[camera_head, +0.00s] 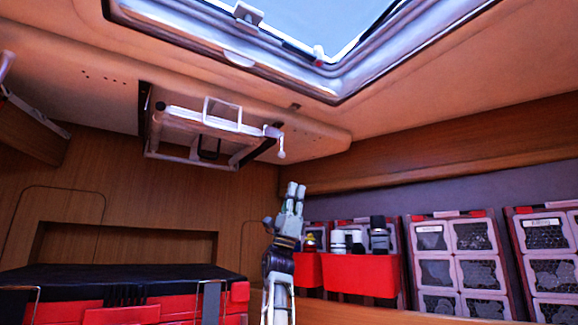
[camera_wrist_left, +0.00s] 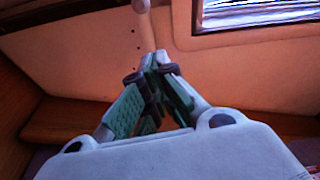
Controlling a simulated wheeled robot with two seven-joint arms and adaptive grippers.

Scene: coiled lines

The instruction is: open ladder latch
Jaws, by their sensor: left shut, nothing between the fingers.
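A folded white ladder (camera_head: 205,122) is stowed in a dark-edged frame against the ceiling, left of centre in the head view. A white latch handle (camera_head: 281,146) with a rounded end hangs at the ladder's right corner. My left gripper (camera_head: 296,188) points up below the latch, slightly to its right and apart from it. In the wrist view the left gripper's fingertips (camera_wrist_left: 152,58) are together with nothing between them. A pale rounded knob (camera_wrist_left: 141,6), apparently the latch end, shows at the top edge beyond the fingertips. My right gripper is in neither view.
An open skylight (camera_head: 310,30) is set in the ceiling. Red bins (camera_head: 362,275) with bottles and mesh-fronted crates (camera_head: 462,265) line the right wall. A black-topped red case (camera_head: 120,275) is at lower left. The space around the latch looks clear.

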